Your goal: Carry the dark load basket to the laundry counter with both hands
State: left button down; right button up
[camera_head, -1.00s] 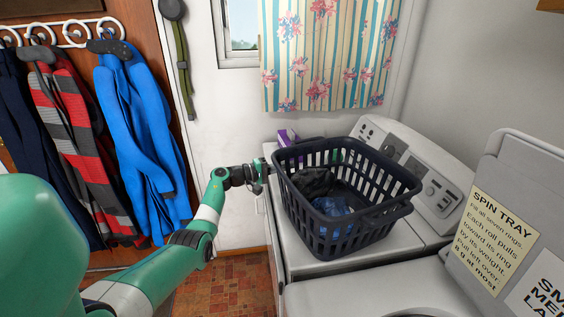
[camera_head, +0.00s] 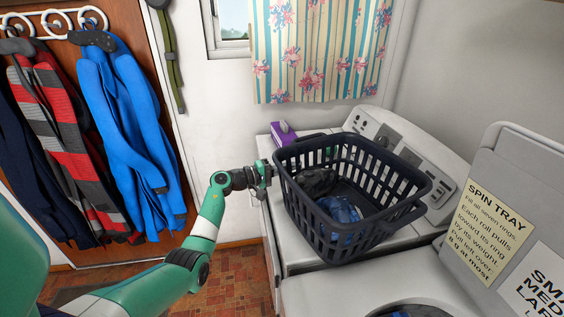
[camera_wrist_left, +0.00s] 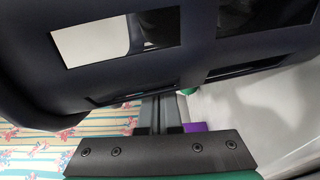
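The dark load basket (camera_head: 345,240), slatted, with dark and blue cloth inside, is over the white machine top (camera_head: 300,258) in the head view. I cannot tell whether its base touches that top. My left gripper (camera_head: 268,172) is at the basket's left wall and appears shut on it. In the left wrist view, the basket wall (camera_wrist_left: 195,60) fills the upper part, and the left gripper's fingers (camera_wrist_left: 160,112) reach up close together to its edge. Their tips are hidden by the basket. My right gripper is not in view. No surface is clearly identifiable as the laundry counter.
A purple box (camera_head: 283,133) stands behind the basket. A control panel (camera_head: 425,175) rises behind it to the right. A raised panel with a "SPIN TRAY" sign (camera_head: 487,235) stands at the right. Coats (camera_head: 135,130) hang at the left. Open tiled floor (camera_head: 235,280) lies below.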

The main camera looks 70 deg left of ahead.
pick_arm(q)
jog(key=s+d+p, duration=0.1)
jog(key=s+p, duration=0.1)
jog(key=s, duration=0.9)
jog(key=shift+s, duration=0.25)
